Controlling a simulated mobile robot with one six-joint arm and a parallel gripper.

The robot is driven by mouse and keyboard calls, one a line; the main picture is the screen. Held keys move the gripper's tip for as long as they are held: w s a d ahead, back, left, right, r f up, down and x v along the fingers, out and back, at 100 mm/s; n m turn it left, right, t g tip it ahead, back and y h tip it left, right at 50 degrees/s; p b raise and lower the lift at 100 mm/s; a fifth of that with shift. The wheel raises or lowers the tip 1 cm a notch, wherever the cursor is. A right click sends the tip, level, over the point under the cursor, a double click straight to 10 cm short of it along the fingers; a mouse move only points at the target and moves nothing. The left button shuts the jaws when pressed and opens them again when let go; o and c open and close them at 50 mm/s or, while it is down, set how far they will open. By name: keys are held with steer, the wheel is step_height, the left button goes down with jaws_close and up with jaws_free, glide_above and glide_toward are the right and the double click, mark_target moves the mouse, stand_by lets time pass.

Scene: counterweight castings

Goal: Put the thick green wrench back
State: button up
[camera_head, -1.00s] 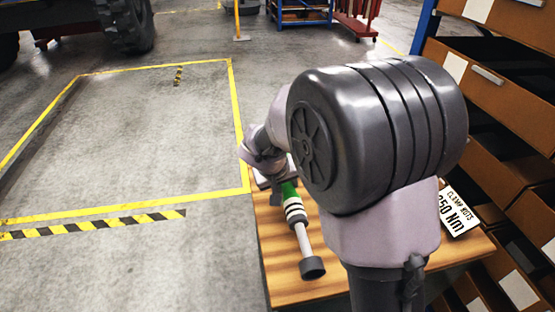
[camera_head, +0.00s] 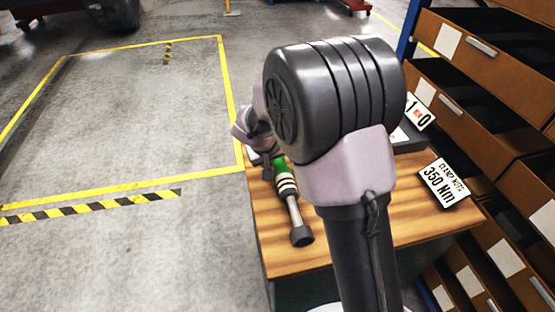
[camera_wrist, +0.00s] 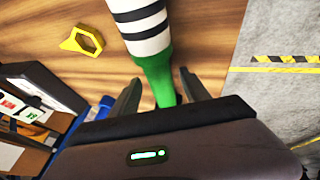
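The thick wrench has a green handle, black and white bands, a grey shaft and a dark round end. In the head view the wrench (camera_head: 290,205) lies along the left part of the wooden bench top, its dark end toward the front. In the wrist view the wrench's green handle (camera_wrist: 155,75) passes between the two dark fingers of my gripper (camera_wrist: 158,85). The fingers look apart, with a gap beside the handle. My arm partly hides the gripper and the handle's far end in the head view.
The bench top (camera_head: 405,225) carries a sign reading 350 Nm (camera_head: 443,184) and another sign (camera_head: 419,112) behind. A yellow clip-like piece (camera_wrist: 82,42) lies on the wood. Brown drawers (camera_head: 480,120) stand at right. A yellow-taped floor area at left is clear.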

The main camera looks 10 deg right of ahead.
steer(key=p+v, duration=0.4)
steer(key=v, duration=0.8)
steer(key=s+d+r+m+y, duration=0.1)
steer(key=s+d+r+m, duration=0.1)
steer(key=s+r, duration=0.45)
steer(key=s+d+r+m+y, duration=0.1)
steer(key=s+d+r+m, duration=0.15)
steer(key=s, duration=0.65)
steer(key=s+a+r+t+y, duration=0.1)
steer(key=s+a+r+y, duration=0.1)
steer(key=s, duration=0.8)
steer(key=shift+s+a+r+m+y, duration=0.2)
steer(key=shift+s+a+m+y, duration=0.15)
steer(key=shift+a+y, duration=0.6)
steer(key=shift+a+h, duration=0.25)
steer(key=shift+a, duration=0.1)
